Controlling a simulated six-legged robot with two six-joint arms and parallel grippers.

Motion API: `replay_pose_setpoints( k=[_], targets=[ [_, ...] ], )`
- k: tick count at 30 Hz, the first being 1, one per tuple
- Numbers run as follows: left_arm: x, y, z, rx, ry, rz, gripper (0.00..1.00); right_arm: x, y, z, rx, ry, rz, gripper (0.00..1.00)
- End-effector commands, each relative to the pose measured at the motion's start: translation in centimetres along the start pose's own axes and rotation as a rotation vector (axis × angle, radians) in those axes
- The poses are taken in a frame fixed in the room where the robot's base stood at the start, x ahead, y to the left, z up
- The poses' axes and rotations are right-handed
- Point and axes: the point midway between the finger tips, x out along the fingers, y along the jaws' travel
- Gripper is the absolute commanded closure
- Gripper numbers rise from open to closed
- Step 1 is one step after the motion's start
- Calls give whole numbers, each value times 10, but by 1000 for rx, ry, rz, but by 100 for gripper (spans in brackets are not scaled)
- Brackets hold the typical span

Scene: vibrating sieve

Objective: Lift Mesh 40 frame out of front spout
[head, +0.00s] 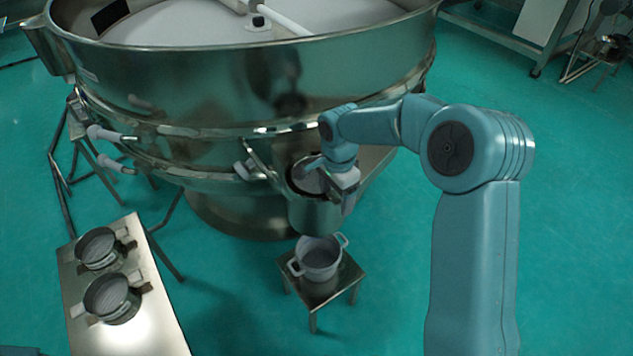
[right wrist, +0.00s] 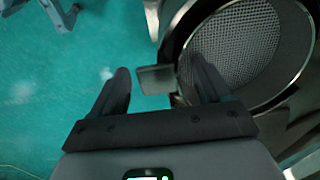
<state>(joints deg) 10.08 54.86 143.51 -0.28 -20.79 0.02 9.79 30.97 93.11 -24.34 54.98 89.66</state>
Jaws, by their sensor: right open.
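The Mesh 40 frame (right wrist: 237,45), a round metal ring with grey woven mesh, sits in the front spout (head: 313,215) of the big steel sieve. A flat grey tab (right wrist: 156,79) sticks out from its rim. In the right wrist view my right gripper (right wrist: 160,82) is open, with one finger on each side of the tab. The right finger overlaps the ring's edge in the picture; I cannot tell whether it touches. In the head view my right gripper (head: 318,170) is at the spout mouth and hides part of the frame. My left gripper is not in view.
A white two-handled pot (head: 319,258) stands on a small steel stool (head: 344,284) below the spout. A steel bench (head: 150,325) at lower left holds two round mesh frames (head: 111,297) with tabs. The green floor right of the stool is clear.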

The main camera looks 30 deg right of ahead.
Motion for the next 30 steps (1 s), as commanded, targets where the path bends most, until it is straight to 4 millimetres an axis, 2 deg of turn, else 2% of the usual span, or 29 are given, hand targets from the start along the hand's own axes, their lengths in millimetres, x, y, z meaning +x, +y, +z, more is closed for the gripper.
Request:
replay_pose_setpoints(
  k=[7,8,9,13,23,26,30],
  targets=[
    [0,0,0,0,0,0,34,2,0,0,0,1,-1,23],
    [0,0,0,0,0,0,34,2,0,0,0,1,-1,30],
    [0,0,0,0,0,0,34,2,0,0,0,1,-1,43],
    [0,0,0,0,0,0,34,2,0,0,0,1,-1,84],
    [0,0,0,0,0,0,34,-1,0,0,1,1,-3,84],
    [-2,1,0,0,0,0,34,-9,-1,0,1,1,-5,84],
    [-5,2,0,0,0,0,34,-34,-1,0,1,2,-7,84]
  ],
)
